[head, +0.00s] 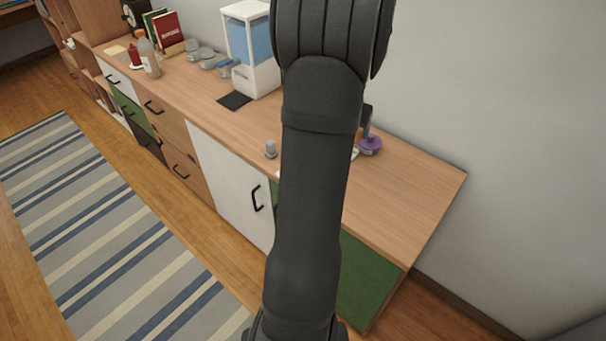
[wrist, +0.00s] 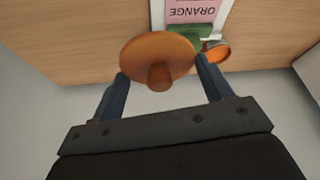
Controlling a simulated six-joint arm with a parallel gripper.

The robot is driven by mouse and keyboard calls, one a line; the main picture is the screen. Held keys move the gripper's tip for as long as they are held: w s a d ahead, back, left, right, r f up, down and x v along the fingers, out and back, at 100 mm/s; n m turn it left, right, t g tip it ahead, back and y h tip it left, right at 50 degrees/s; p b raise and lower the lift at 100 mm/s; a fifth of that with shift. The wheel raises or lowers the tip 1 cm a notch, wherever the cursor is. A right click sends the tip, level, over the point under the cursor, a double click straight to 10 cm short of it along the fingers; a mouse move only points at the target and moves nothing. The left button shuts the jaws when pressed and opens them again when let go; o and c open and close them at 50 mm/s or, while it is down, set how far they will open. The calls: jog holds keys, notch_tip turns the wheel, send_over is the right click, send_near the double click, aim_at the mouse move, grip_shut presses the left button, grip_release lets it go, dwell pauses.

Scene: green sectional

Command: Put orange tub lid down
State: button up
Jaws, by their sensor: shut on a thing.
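In the wrist view my gripper (wrist: 160,69) is shut on the orange tub lid (wrist: 150,50), a round orange disc with a short knob (wrist: 160,77) facing the camera. The lid lies between the two dark fingers. Beyond it is the wooden top (wrist: 75,45); the gap between lid and top cannot be judged. A small round orange container (wrist: 215,50) shows just right of the lid, by the right finger. In the head view my arm hides the lid and most of the gripper.
A pink label reading ORANGE (wrist: 192,12) lies beyond the lid, with a green patch (wrist: 187,32) below it. On the cabinet top (head: 405,190) are a purple object (head: 370,145), a small grey item (head: 270,149) and a white-blue dispenser (head: 250,50). The top's right end is clear.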

jog(key=s+a+f+n, duration=0.15)
jog(key=s+a, duration=0.35)
jog(key=s, duration=0.5)
jog(key=w+a+f, duration=0.2)
jog(key=a, duration=0.1)
jog(key=w+a+f, duration=0.2)
jog(key=a, duration=0.1)
jog(key=w+a+f, duration=0.2)
jog(key=a, duration=0.1)
jog(key=shift+w+f, duration=0.2)
jog(key=shift+f, duration=2.15)
jog(key=shift+f, duration=0.1)
jog(key=o, duration=0.9)
jog(key=shift+o, duration=0.2)
jog(key=v, duration=1.2)
jog(key=shift+s+d, duration=0.15)
